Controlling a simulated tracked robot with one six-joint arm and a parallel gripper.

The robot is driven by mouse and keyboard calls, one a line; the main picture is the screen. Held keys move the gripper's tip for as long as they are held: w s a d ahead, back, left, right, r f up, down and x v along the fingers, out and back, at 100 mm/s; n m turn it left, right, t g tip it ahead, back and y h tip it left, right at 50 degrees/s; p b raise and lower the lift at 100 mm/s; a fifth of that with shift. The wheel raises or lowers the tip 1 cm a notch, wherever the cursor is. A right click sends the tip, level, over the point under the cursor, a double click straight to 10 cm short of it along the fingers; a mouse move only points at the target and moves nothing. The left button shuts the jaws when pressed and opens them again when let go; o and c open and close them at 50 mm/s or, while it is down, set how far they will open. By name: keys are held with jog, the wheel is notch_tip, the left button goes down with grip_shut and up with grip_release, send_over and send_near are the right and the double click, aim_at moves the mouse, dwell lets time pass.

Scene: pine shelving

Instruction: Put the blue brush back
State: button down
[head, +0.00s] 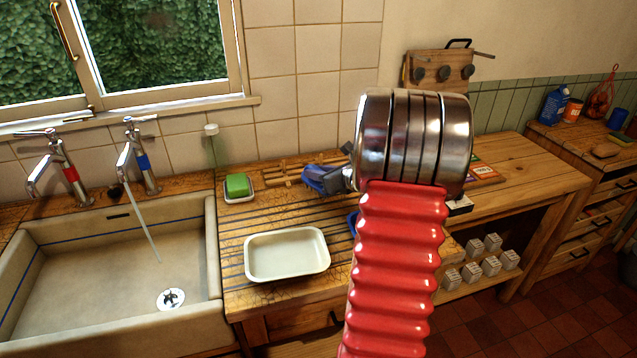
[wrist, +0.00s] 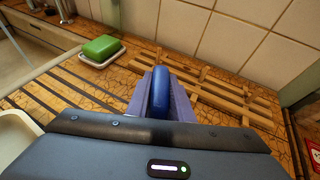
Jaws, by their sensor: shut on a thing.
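My gripper (head: 318,180) is over the wooden draining counter, close to the tiled wall. In the wrist view its two purple-blue fingers (wrist: 162,82) are closed around a rounded blue thing, which looks like the blue brush (wrist: 160,94). Only its smooth blue upper part shows; the rest is hidden by the fingers and my wrist. In the head view I cannot tell the brush apart from the fingers. A slatted wooden rack (wrist: 222,97) lies on the counter just beyond and to the right of the fingers; it also shows in the head view (head: 277,177).
A cream tray (head: 287,281) lies at the counter's front. Water runs from a tap into the sink (head: 70,323) at left. A blue edge (head: 352,221) shows beside my arm, mostly hidden.

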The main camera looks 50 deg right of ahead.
aim_at(317, 183)
jog(key=shift+f, duration=1.85)
jog(key=c, duration=1.6)
grip_release()
jog(key=shift+f, duration=0.1)
jog(key=shift+o, duration=0.2)
jog(key=shift+s+r, duration=0.2)
jog(key=shift+r, duration=0.05)
jog(key=v, duration=1.1)
jog(key=shift+s, duration=0.3)
jog(key=shift+w+a+r, duration=0.1)
jog(key=shift+a, duration=0.05)
